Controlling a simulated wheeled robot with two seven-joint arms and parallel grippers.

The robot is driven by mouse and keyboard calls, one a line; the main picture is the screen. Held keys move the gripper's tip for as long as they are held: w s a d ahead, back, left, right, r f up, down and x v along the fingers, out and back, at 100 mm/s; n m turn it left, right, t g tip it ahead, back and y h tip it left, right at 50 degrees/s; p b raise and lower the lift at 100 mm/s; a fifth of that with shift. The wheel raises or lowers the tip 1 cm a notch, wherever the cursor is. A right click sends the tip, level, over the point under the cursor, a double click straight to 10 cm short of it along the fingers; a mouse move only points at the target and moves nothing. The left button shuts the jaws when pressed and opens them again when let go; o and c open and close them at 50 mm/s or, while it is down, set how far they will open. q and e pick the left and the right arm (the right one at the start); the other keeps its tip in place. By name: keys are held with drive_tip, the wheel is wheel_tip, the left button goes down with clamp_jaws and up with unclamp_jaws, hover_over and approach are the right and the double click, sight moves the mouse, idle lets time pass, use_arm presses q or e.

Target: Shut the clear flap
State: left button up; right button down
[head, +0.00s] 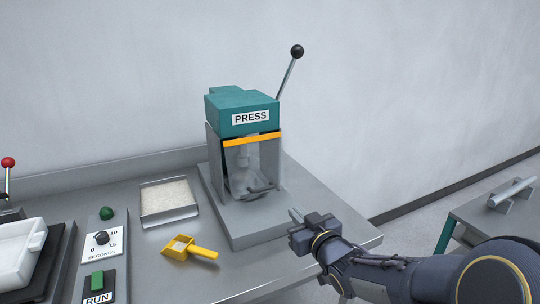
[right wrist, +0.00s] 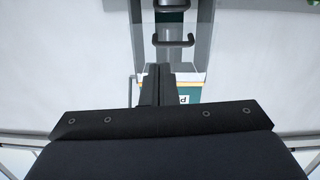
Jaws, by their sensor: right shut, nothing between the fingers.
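The clear flap (head: 256,165) hangs down the front of the teal press (head: 241,110), below an orange strip. A dark bar handle (head: 262,189) crosses it near its lower edge. I cannot tell whether the flap sits flush with the frame. My right gripper (head: 297,216) is shut and empty, to the right of and nearer than the flap, apart from it. In the right wrist view the shut fingers (right wrist: 157,70) point toward the press, whose label is upside down; a dark handle (right wrist: 173,41) shows beyond them. My left gripper is not in view.
The press lever (head: 288,75) rises at its back right. A tray of pale grains (head: 169,214), a yellow scoop (head: 190,249) and a control panel (head: 102,241) lie to the left. A second table (head: 480,222) stands at the right.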

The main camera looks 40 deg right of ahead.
wheel_tip(320, 180, up, 2)
drive_tip(key=s+a+p, duration=0.2)
drive_tip(key=p, duration=0.3)
approach(265, 189)
drive_tip(key=shift+y, duration=0.4)
drive_tip(key=x, duration=0.7)
drive_tip(key=shift+s+d, duration=0.15)
drive_tip(key=shift+d, duration=0.05)
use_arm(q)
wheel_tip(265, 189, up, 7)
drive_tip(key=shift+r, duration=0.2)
use_arm(e)
drive_tip(key=shift+t, duration=0.8)
drive_tip(key=w+f+b, duration=0.1)
drive_tip(key=b, duration=0.4)
drive_tip(key=w+d+f+b, duration=0.1)
drive_tip(key=w+f+b, duration=0.1)
drive_tip(key=b, duration=0.3)
drive_tip(key=shift+w+f, duration=0.1)
drive_tip(key=shift+w+d+b, duration=0.15)
drive_tip(key=shift+w+b, duration=0.35)
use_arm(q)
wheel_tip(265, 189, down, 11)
use_arm(e)
drive_tip(key=shift+r, duration=0.2)
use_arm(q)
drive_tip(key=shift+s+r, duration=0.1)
